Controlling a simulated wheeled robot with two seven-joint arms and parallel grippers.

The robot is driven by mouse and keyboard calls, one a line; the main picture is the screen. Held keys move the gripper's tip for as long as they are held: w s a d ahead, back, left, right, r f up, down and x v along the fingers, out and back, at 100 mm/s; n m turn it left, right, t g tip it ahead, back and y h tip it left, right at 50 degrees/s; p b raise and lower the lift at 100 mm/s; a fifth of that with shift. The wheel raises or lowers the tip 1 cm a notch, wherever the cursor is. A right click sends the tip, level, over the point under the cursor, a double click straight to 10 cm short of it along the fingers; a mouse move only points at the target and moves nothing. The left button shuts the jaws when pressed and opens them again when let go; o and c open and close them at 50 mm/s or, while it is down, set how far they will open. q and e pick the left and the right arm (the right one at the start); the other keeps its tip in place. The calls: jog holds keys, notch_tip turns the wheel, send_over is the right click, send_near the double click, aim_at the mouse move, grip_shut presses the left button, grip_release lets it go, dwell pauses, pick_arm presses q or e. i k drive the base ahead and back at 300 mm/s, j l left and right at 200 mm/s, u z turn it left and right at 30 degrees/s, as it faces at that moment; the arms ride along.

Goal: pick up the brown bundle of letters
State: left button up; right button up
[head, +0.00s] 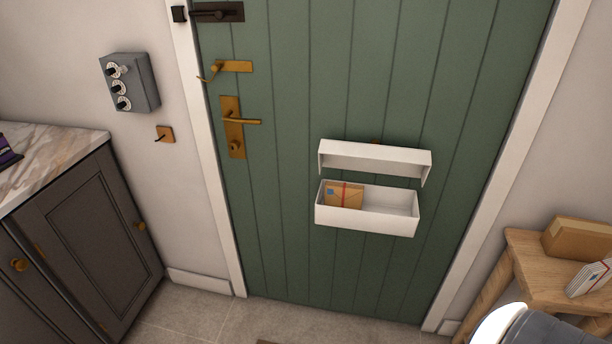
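The brown bundle of letters (344,196) lies in the left part of an open white letter box (366,219) on the green door. A red band runs around the bundle and a blue mark shows on its left side. The bundle's lower part is hidden behind the box's front wall. The box's white lid (374,159) is raised above it, leaving a gap. The right part of the box looks empty. Neither of my grippers is in view.
The green door (285,190) has brass handles (236,122) and a dark bolt. A wooden table (545,267) at the right holds a brown box (580,239) and striped white envelopes (590,279). A grey cabinet (90,230) stands at the left. The floor before the door looks mostly clear.

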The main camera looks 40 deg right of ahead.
aim_at(339, 195)
jog(key=i+j+u, duration=0.15)
jog(key=j+u, duration=0.2)
jog(key=i+j+u, duration=0.15)
jog(key=j+u, duration=0.15)
jog(key=i+j+u, duration=0.2)
jog(key=u, duration=0.15)
jog(key=i+j+z, duration=0.1)
jog(key=i+z, duration=0.25)
jog(key=i+j+z, duration=0.2)
jog(key=z, duration=0.15)
jog(key=i+z, duration=0.1)
jog(key=z, duration=0.3)
jog(key=i+z, duration=0.1)
jog(key=z, duration=0.7)
jog(key=i+j+z, duration=0.15)
jog(key=z, duration=0.25)
jog(key=j+z, duration=0.15)
jog(key=z, duration=0.25)
